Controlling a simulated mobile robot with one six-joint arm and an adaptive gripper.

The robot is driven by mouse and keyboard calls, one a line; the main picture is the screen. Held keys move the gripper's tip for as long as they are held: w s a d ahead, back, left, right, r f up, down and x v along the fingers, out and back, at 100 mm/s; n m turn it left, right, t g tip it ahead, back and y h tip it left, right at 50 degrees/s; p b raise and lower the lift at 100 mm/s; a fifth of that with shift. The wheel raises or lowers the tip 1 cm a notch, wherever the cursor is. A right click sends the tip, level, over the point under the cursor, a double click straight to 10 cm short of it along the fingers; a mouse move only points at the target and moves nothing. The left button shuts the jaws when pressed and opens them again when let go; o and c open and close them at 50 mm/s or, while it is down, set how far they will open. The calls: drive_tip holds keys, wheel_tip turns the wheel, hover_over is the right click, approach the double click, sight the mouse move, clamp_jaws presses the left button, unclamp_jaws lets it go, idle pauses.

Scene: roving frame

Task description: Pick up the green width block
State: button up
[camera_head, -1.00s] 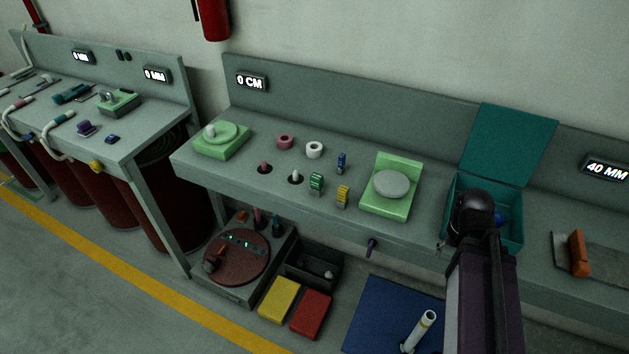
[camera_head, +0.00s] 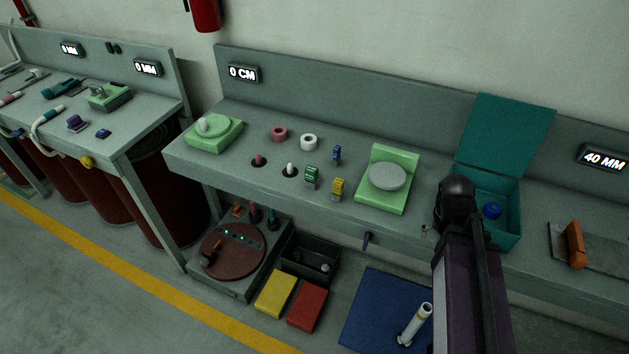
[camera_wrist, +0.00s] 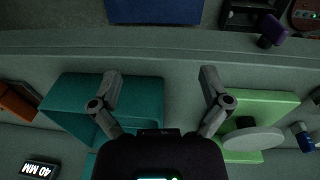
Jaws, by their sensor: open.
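The green width block (camera_head: 311,174) stands on the bench near its front edge, left of the yellow block (camera_head: 339,188) and the blue block (camera_head: 337,154). I cannot make it out in the wrist view. My gripper (camera_wrist: 160,80) is open and empty in the wrist view, its fingers spread above the bench between the teal box and the light green stand. In the head view my arm is in front of the teal box, well to the right of the green block, and the fingertips are hidden.
The light green stand (camera_head: 383,205) with a grey disc is between my arm and the blocks. The open teal box (camera_head: 505,237) holds a blue ball (camera_head: 492,210). A purple handle (camera_head: 367,239) sticks out in front.

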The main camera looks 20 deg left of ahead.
drive_tip(key=w+a+f+m+t+h+b, duration=0.1)
drive_tip(key=w+a+f+t+h+b, duration=0.15)
drive_tip(key=w+a, duration=0.4)
drive_tip(key=t+y+b, duration=0.1)
drive_tip(key=t+b, duration=0.6)
drive_tip(key=t, duration=0.3)
approach(311, 172)
drive_tip(key=shift+f+v, duration=0.2)
drive_tip(key=shift+v, duration=1.05)
drive_tip(key=shift+d, duration=0.1)
drive_tip(key=shift+m, duration=0.3)
drive_tip(key=b+x, duration=0.2)
drive_tip(key=x, duration=0.5)
drive_tip(key=shift+w+f+b, duration=0.2)
drive_tip(key=shift+w+b, duration=0.05)
drive_tip(key=shift+b, duration=0.15)
drive_tip(key=shift+w+f, duration=0.1)
drive_tip(key=shift+w, duration=0.35)
